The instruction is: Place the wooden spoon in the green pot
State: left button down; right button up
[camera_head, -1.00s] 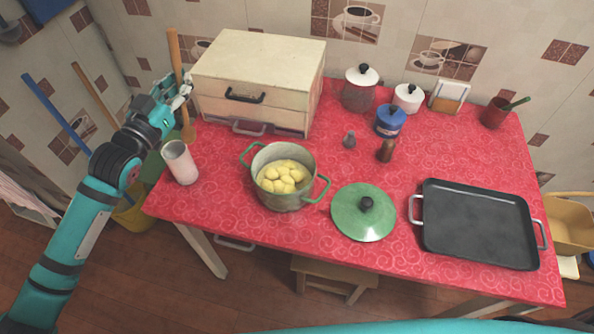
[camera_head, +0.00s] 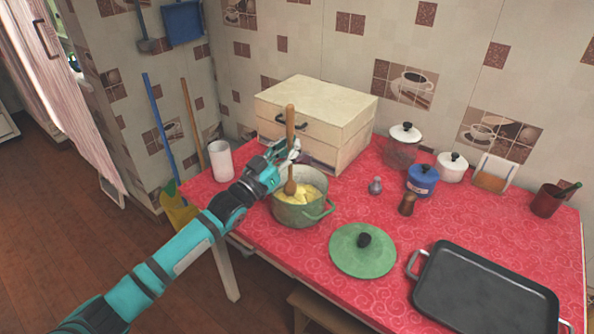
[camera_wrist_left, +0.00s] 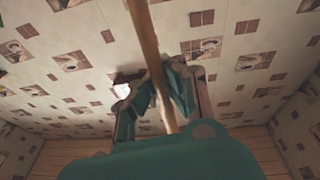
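The wooden spoon (camera_head: 290,125) is upright in my left gripper (camera_head: 289,152), its bowl end (camera_head: 290,187) low over or in the pot's opening; I cannot tell whether it touches the food. The left wrist view shows the spoon's handle (camera_wrist_left: 146,40) between the closed fingers of the gripper (camera_wrist_left: 165,95). The green pot (camera_head: 301,213) stands open on the red table, with yellow, potato-like food (camera_head: 311,195) inside. Its green lid (camera_head: 362,250) lies on the table to the right of it. My right gripper is not in view.
A wooden bread box (camera_head: 315,112) stands behind the pot, and a white cup (camera_head: 220,161) to the left. A black tray (camera_head: 486,294) lies at the right front. A blue jar (camera_head: 422,180), a pepper mill (camera_head: 407,205) and a small shaker (camera_head: 375,186) stand behind the lid.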

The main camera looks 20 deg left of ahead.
aim_at(289, 167)
pick_arm(q)
jog(key=shift+f, duration=0.9)
notch_tip(289, 167, down, 2)
jog(key=shift+d+f, duration=0.1)
jog(key=shift+f, duration=0.55)
jog(key=c, duration=1.5)
grip_release()
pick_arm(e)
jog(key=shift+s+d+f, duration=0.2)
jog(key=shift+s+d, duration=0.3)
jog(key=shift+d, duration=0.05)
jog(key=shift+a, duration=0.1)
